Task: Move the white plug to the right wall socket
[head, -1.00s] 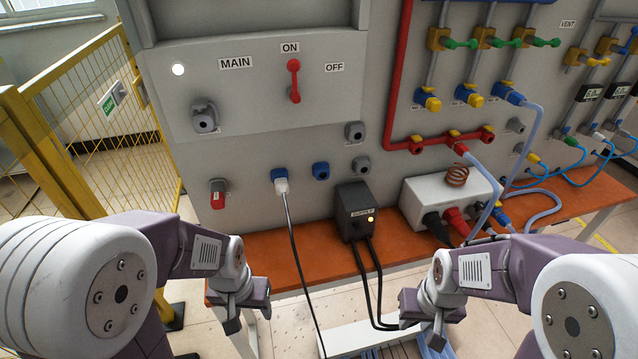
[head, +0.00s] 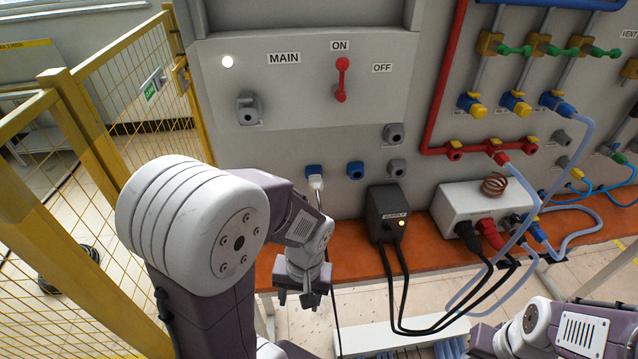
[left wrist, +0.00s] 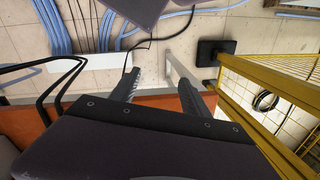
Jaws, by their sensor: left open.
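The white plug (head: 316,183) sits in the left blue wall socket (head: 314,170), and its dark cable hangs down from it. The right blue wall socket (head: 355,170) is empty, a short way to the right. My left gripper (head: 303,302) is open and points downward, below the plug and apart from it, close to the cable. In the left wrist view the two fingers of the left gripper (left wrist: 161,88) are spread with nothing between them; the plug does not show there. My right gripper (head: 484,345) is at the bottom edge, partly cut off, and its jaws are unclear.
A black supply box (head: 381,215) with two black cables stands on the orange shelf (head: 350,267). A white box (head: 462,208) with a copper coil stands further right. A yellow fence (head: 150,150) is on the left.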

